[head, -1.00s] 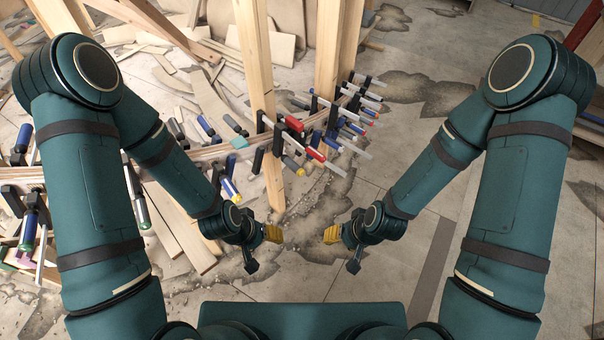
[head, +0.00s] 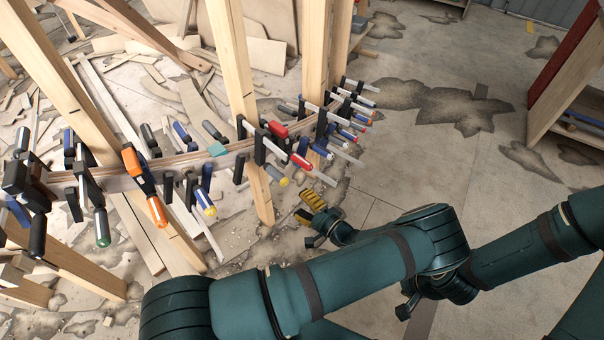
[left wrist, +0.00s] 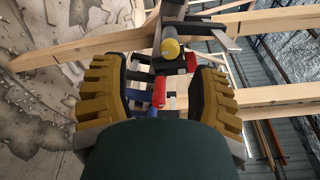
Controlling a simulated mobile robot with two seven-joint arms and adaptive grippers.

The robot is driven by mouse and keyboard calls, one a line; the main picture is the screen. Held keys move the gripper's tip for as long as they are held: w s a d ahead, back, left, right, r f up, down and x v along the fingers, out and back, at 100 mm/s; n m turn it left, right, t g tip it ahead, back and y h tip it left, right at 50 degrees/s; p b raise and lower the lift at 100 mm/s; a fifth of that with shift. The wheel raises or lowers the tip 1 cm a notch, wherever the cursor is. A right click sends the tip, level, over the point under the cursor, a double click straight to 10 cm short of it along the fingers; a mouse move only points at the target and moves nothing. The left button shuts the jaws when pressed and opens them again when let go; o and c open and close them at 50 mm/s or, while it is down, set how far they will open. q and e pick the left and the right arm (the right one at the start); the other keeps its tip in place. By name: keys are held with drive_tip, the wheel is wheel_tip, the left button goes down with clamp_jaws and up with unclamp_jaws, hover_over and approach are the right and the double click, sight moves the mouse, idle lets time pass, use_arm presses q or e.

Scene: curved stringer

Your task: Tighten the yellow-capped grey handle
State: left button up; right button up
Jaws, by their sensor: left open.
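The yellow-capped grey handle (head: 277,176) belongs to a clamp on the curved wooden strip, just left of a handle with red on it. In the left wrist view its round yellow cap (left wrist: 170,48) faces the camera, with the grey handle behind it. My left gripper (head: 311,200) is right of and slightly below the handle in the head view, apart from it. In the left wrist view, the yellow ridged fingers of my left gripper (left wrist: 160,75) are spread wide and empty, with the cap beyond and between them. My right gripper's fingers are hidden behind my left arm.
The curved strip (head: 130,181) carries several clamps with blue, red, orange and green handles. A blue handle with a yellow cap (head: 205,202) hangs to the left. A wooden post (head: 236,60) rises close behind the handle. Floor at right is mostly clear.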

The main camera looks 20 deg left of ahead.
sight(276, 174)
use_arm(q)
drive_tip(key=shift+t, duration=0.6)
drive_tip(key=x, duration=0.4)
drive_tip(key=b+x, duration=0.1)
drive_tip(key=x, duration=0.4)
drive_tip(key=w+r+b+x, duration=0.1)
drive_tip(key=x, duration=0.3)
drive_tip(key=shift+w, duration=0.2)
clamp_jaws()
